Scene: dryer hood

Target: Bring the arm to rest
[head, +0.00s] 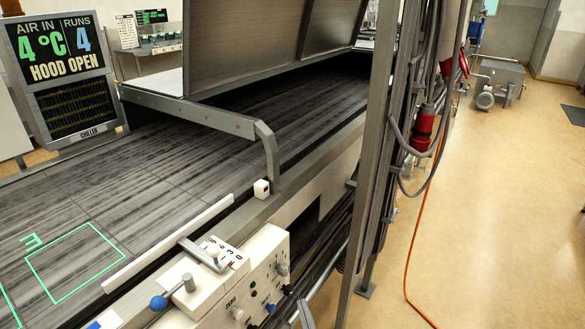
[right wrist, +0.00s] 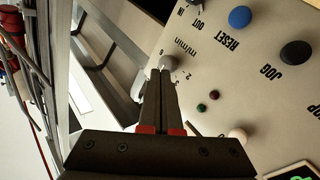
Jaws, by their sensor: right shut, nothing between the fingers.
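My right gripper (right wrist: 161,76) shows in the right wrist view. Its two dark fingers, with red at their bases, are shut with nothing between them. The fingertips are in front of a small grey knob (right wrist: 166,62) with a numbered dial on the control panel (right wrist: 215,75). I cannot tell whether they touch it. The control box (head: 262,262) stands beside the belt at the bottom of the head view, where I cannot clearly make out the right gripper. My left gripper is in neither view.
The hood (head: 275,40) is raised over the dark belt (head: 120,185), and the display (head: 58,45) reads HOOD OPEN. A blue-knobbed lever (head: 158,303) sticks out near the box. A steel post (head: 372,150) with cables stands right of it. The floor (head: 480,210) farther right is mostly clear.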

